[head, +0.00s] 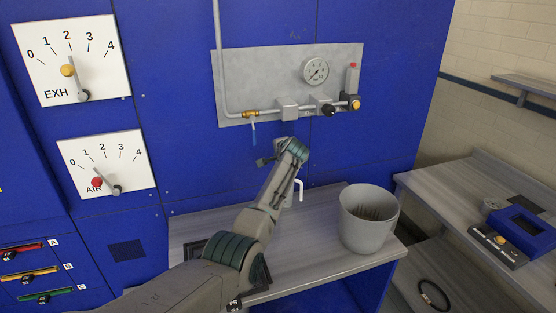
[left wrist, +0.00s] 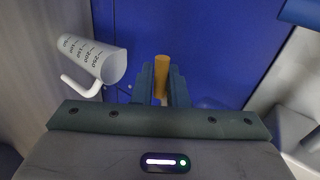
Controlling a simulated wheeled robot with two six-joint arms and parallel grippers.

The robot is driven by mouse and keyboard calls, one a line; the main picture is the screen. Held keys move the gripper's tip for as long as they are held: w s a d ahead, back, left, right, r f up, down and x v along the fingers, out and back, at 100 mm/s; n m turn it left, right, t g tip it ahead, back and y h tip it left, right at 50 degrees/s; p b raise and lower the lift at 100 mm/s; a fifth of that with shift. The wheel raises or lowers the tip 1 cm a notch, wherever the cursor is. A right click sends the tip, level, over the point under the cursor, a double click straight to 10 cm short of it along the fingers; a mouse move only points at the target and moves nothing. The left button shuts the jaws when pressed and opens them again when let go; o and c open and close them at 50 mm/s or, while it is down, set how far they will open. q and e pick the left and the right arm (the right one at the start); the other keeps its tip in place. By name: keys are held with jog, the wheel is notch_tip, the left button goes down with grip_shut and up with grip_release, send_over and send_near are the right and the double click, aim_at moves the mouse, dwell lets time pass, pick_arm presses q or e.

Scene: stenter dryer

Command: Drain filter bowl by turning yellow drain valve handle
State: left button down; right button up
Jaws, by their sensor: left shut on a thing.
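A short yellow handle (left wrist: 161,70) stands between the two fingers of my left gripper (left wrist: 161,88) in the left wrist view, and the fingers are shut on it. In the head view my left gripper (head: 272,154) is in front of the blue wall, below the grey pipe panel; the held handle is hidden there. I cannot make out the filter bowl or its drain valve. A white measuring jug (left wrist: 95,58) with dark markings is left of the fingers in the wrist view; in the head view my arm hides most of it, leaving its handle (head: 299,190). My right gripper is out of view.
The grey panel (head: 240,75) carries a pipe, a gauge (head: 315,71) and a brass valve with a blue lever (head: 253,132). A grey bucket (head: 364,228) stands on the bench (head: 325,274) right of my arm. A second bench (head: 440,191) is farther right.

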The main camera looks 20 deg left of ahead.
pick_arm(q)
jog(key=shift+r+m, duration=0.2)
jog(key=shift+m, duration=0.1)
dwell(0.4)
jog(key=c, duration=1.5)
grip_release()
jog(key=b+v, duration=0.3)
jog(key=v, duration=0.7)
jog(key=shift+s+d+r, duration=0.2)
jog(key=shift+d, duration=0.15)
